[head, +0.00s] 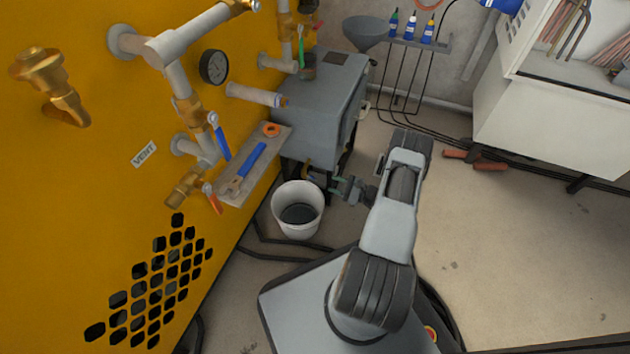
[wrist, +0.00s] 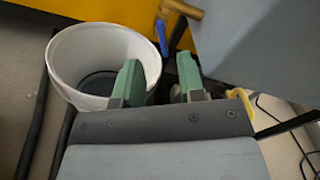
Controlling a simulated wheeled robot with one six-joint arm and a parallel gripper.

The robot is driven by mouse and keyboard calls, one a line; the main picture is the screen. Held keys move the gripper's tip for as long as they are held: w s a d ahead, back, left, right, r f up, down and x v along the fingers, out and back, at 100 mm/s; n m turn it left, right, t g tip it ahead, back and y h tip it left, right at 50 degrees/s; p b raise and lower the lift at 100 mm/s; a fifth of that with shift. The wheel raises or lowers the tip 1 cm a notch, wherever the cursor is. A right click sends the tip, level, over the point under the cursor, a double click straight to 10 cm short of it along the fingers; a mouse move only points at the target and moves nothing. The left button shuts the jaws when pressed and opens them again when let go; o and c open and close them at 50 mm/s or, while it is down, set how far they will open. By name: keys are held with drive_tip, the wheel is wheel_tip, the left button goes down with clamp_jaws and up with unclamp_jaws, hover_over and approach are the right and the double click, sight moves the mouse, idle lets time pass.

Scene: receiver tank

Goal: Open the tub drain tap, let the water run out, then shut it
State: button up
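The grey tub (head: 315,100) stands on dark legs beside the yellow panel; its side fills the upper right of the wrist view (wrist: 265,50). In the wrist view, a brass tap (wrist: 183,9) with a blue handle (wrist: 162,38) shows at the tub's lower edge. I cannot tell whether the tap is open; no stream of water shows. A white bucket (head: 283,207) stands on the floor below, dark inside; its contents are unclear. My gripper (head: 338,188) is low beside the bucket. Its green fingers (wrist: 160,80) are apart with nothing between them, short of the blue handle.
A shelf with a blue wrench (head: 250,168) juts from the yellow panel (head: 60,180) above the bucket. Dark hoses (head: 290,246) lie on the floor by the bucket. A yellow hooked piece (wrist: 243,103) is right of my fingers. Open floor (head: 510,260) lies to the right.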

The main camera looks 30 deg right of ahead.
sight(313, 178)
drive_tip(key=b+x, duration=0.2)
drive_tip(key=x, duration=0.6)
drive_tip(key=shift+s, duration=0.1)
clamp_jaws()
drive_tip(key=shift+a, duration=0.2)
drive_tip(key=shift+d, duration=0.1)
